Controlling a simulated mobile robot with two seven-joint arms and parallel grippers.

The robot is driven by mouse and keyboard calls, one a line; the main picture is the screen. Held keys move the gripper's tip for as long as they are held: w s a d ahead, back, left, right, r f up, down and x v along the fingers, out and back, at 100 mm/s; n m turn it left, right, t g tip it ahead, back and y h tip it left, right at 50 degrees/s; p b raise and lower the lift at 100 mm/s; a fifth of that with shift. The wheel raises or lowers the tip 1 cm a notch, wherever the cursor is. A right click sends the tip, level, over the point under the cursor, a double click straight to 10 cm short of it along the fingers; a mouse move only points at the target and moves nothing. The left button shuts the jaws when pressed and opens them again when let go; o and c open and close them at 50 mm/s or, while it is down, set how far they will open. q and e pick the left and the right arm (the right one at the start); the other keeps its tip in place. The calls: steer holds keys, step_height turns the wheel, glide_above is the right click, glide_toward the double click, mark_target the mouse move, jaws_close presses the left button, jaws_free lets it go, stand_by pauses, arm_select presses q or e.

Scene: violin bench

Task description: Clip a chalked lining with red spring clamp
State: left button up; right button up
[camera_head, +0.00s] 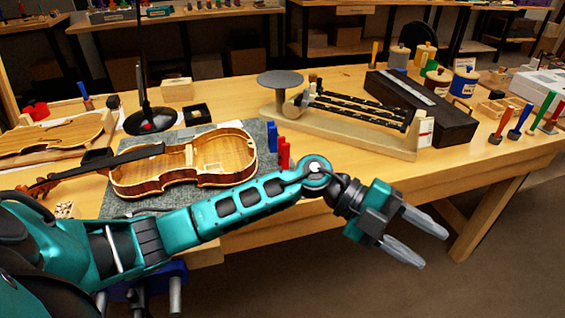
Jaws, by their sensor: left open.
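An open violin body (128,183) lies on a grey mat (262,163) at the left of the bench, its hollow inside and rim showing. No chalk mark on its lining can be made out. A small red clamp (284,155) stands at the mat's right edge, beside a blue one (272,136). Their lower parts are partly hidden behind my left arm. My left gripper (433,250) is open and empty, off the bench's front edge, well to the right of and nearer than the red clamp. My right gripper is not in view.
A balance scale (345,135) and a long dark box (440,112) stand behind, towards the right. Several coloured-handled tools (515,122) stand at the right end. A black lamp base (150,121) stands behind the violin. The bench front between scale and edge is fairly clear.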

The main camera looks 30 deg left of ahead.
arm_select(q)
steer(key=w+a+f+y+b, duration=0.1)
steer(key=w+a+f+y, duration=0.35)
steer(key=a+y, duration=0.3)
step_height(320, 180, up, 8)
steer(key=r+n+t+y+b, duration=0.15)
steer(key=n+y, duration=0.35)
steer(key=y, duration=0.6)
glide_above(285, 144)
steer(key=s+d, duration=0.2)
steer(key=f, duration=0.1)
steer(key=shift+t+y, duration=0.25)
steer(key=shift+t, duration=0.2)
steer(key=x, duration=0.2)
steer(key=b+x, duration=0.1)
steer(key=x, duration=0.3)
steer(key=shift+w+f+b, duration=0.3)
steer(key=shift+w+b, duration=0.05)
steer(key=shift+b+x, duration=0.45)
steer(key=shift+x, duration=2.4)
steer(key=shift+w+d, duration=0.1)
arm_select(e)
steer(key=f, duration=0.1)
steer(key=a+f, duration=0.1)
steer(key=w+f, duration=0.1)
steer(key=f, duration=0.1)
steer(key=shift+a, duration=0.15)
arm_select(q)
steer(key=shift+c, duration=0.5)
jaws_close()
